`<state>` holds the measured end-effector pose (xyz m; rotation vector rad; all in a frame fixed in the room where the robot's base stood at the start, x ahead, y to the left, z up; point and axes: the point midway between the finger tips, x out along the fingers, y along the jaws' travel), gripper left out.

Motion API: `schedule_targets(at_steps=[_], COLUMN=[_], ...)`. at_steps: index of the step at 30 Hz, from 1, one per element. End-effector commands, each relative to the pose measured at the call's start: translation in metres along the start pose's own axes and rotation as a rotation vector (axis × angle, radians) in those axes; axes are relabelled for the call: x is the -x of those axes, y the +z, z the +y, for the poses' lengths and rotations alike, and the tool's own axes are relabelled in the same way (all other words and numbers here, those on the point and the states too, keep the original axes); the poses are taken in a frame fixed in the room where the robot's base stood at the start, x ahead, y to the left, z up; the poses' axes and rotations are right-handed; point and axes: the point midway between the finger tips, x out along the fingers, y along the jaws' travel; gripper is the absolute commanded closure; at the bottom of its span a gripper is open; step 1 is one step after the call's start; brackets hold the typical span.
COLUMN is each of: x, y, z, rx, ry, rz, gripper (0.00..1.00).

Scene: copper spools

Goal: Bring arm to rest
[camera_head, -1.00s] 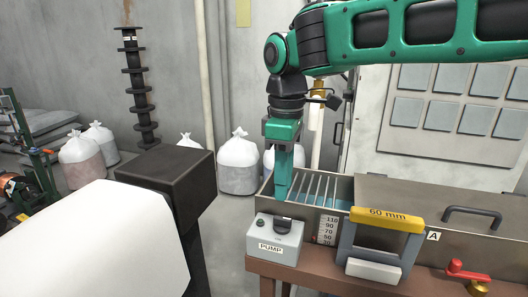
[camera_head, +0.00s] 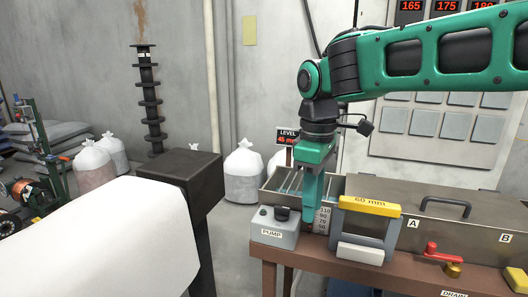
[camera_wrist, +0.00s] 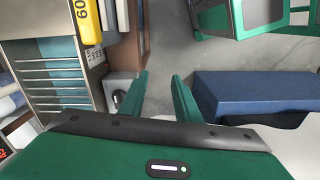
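My gripper (camera_head: 311,218) hangs from the green arm, pointing down, in front of the tank's ruled scale and just right of the grey pump box (camera_head: 275,232) in the head view. In the wrist view, two green fingers of my gripper (camera_wrist: 161,80) stand apart with only grey floor between them. Nothing is held. The pump box also shows in the wrist view (camera_wrist: 120,88), left of the fingers. The arm reaches in from the upper right of the head view, bent at the wrist.
A metal tank (camera_head: 365,185) with lids A and B stands on a brown bench (camera_head: 340,268). A yellow-topped 60 mm gauge frame (camera_head: 369,206) and a red valve handle (camera_head: 431,252) are at its front. A black post (camera_head: 183,172) stands left; white sacks (camera_head: 243,172) are behind.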

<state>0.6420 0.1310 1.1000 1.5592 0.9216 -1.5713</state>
Motion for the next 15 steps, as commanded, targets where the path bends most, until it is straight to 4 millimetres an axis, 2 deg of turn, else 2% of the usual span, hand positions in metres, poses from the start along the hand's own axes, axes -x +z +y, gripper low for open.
schedule_targets(at_steps=[8,11,14,15], x=[-0.014,-0.023,-0.037,-0.044], y=[0.071,0.109,0.161,0.185], z=[0.023,0.031,0.035,0.034], rx=[-0.275,-0.419,-0.618,-0.712], ry=[0.012,0.015,0.017,0.016], rz=[-0.006,-0.008,-0.010,-0.011], gripper=[0.70,0.70,0.70,0.70])
